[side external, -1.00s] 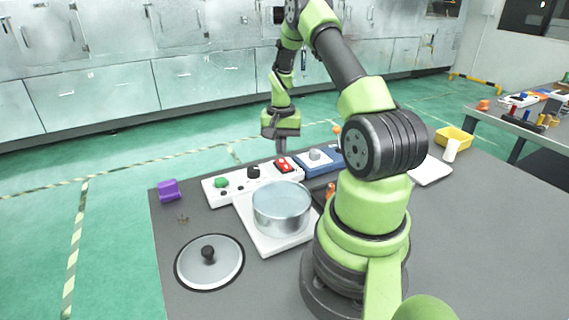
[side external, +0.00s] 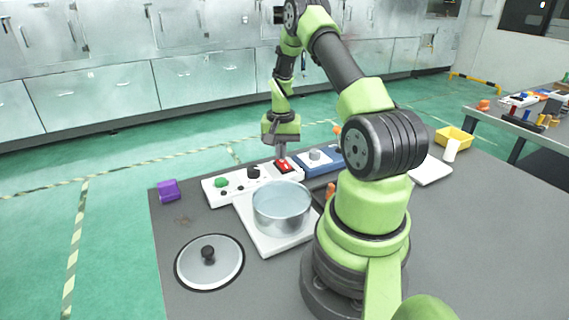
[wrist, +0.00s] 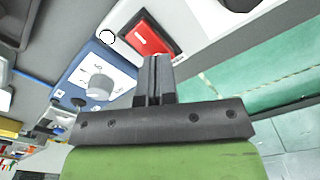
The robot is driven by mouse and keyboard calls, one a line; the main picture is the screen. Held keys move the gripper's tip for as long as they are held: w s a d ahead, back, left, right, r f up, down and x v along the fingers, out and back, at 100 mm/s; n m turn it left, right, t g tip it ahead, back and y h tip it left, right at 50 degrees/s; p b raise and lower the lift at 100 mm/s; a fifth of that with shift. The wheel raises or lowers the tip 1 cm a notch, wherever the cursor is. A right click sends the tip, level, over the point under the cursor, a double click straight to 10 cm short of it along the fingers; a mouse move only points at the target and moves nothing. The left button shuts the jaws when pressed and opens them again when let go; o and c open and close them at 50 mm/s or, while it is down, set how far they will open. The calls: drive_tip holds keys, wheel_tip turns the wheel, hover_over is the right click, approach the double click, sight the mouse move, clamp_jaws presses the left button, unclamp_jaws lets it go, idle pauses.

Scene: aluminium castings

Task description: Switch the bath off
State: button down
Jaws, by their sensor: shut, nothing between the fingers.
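The bath is a round metal pot (side external: 281,212) of clear liquid on a white base plate (side external: 262,238). Behind it stands a white control panel (side external: 216,188) with a green button (side external: 221,181), a black knob (side external: 253,172) and a red rocker switch (side external: 285,167). The red switch also shows in the wrist view (wrist: 147,36). My gripper (side external: 282,156) is shut and empty, pointing down just above or at the red switch. In the wrist view the closed fingertips (wrist: 155,60) lie at the switch's edge; whether they touch it I cannot tell.
A blue box with a grey knob (side external: 315,154) stands right of the panel. A lid with a black knob (side external: 209,262) lies front left, and a purple block (side external: 168,190) sits at the far left corner. A yellow tray (side external: 454,138) is at the right.

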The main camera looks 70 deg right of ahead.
drive_tip(key=shift+f, duration=0.5)
drive_tip(key=shift+r, duration=3.55)
